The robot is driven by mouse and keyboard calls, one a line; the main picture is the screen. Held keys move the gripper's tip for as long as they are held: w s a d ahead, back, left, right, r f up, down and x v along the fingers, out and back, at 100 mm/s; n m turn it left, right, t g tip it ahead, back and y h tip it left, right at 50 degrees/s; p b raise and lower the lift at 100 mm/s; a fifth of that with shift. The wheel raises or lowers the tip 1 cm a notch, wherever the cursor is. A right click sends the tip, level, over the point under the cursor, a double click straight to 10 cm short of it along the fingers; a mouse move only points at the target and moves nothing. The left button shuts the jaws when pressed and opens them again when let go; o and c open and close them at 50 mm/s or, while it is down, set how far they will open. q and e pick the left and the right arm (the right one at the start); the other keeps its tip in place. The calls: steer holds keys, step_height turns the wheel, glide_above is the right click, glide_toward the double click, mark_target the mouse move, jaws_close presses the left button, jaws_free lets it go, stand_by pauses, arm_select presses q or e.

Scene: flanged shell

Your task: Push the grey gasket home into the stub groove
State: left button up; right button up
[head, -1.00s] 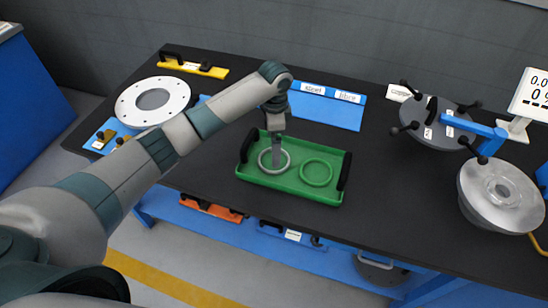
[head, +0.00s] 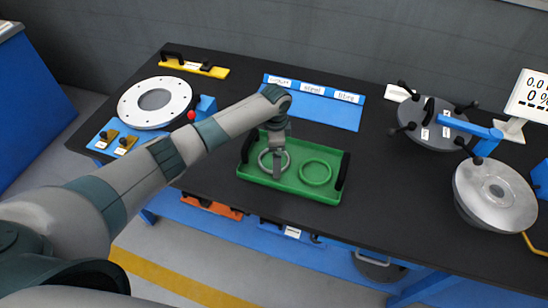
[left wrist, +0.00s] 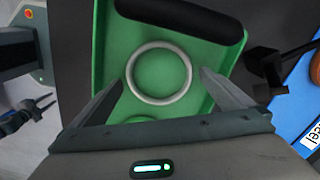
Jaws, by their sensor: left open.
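The grey gasket (head: 288,163), a thin ring, lies flat in the left part of the green tray (head: 240,172). In the left wrist view the gasket (left wrist: 158,101) shows as a whole ring ahead of the jaws. My left gripper (head: 277,174) points down over it, fingers apart and empty. In the left wrist view the fingertips (left wrist: 161,80) appear on either side of the ring; contact cannot be told. A silver flanged body with a central opening (head: 470,205) stands at the right; I cannot make out a groove there. My right gripper is not in view.
A green ring (head: 303,177) lies beside the gasket in the tray, which has black end handles. A blue labelled board (head: 330,112) lies behind. A white flange (head: 130,112) is at left; a grey disc with black knobs (head: 415,135) is at right. Black bench is clear between.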

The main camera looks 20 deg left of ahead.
arm_select(q)
steer(key=shift+f, duration=0.25)
steer(key=c, duration=1.2)
steer(key=shift+r, duration=0.2)
